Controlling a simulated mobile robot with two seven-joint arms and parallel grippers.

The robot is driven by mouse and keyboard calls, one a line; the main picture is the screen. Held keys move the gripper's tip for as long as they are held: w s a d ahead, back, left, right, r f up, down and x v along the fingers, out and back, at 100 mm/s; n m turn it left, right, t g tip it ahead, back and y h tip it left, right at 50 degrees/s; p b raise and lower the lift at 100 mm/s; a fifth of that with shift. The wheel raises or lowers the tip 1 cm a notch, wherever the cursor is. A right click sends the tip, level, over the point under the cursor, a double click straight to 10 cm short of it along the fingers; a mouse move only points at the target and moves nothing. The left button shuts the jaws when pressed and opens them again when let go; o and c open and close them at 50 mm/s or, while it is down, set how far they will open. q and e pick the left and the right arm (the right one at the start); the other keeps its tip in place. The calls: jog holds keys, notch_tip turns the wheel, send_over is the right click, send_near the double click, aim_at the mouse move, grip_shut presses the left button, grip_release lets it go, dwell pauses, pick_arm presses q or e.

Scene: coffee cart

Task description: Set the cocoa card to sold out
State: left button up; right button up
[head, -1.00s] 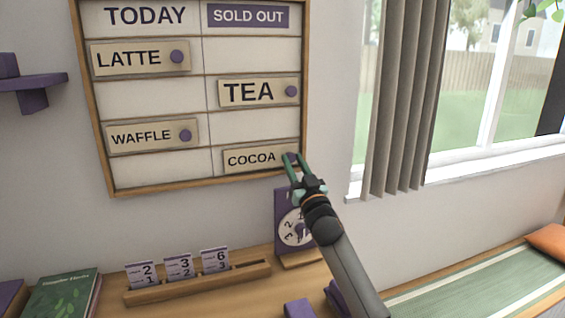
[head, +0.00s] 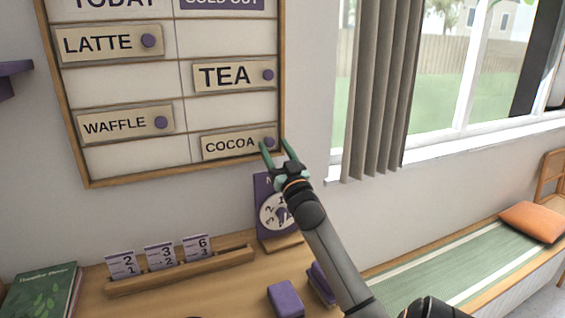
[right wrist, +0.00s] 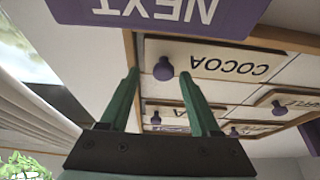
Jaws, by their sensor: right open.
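The menu board (head: 87,184) has a TODAY column on the left and a SOLD OUT column on the right. The COCOA card (head: 229,147) hangs in the bottom row of the SOLD OUT column, level, with its purple knob at its right end. My right gripper (head: 275,146) is open, with its green fingertips at the knob. In the right wrist view the board is upside down. There, the COCOA card (right wrist: 228,66) lies beyond my fingers, and its knob (right wrist: 163,69) shows between them, seemingly free. My left gripper is out of view.
The TEA card (head: 225,76) is above in the same column; LATTE (head: 100,43) and WAFFLE (head: 115,125) are under TODAY. A purple dial stand (head: 262,190) stands just below my gripper. A number-card rack (head: 180,273) and a purple block (head: 285,299) are on the counter.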

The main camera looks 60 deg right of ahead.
jog(key=b+v, duration=0.1)
jog(key=v, duration=1.1)
jog(key=shift+r, duration=0.1)
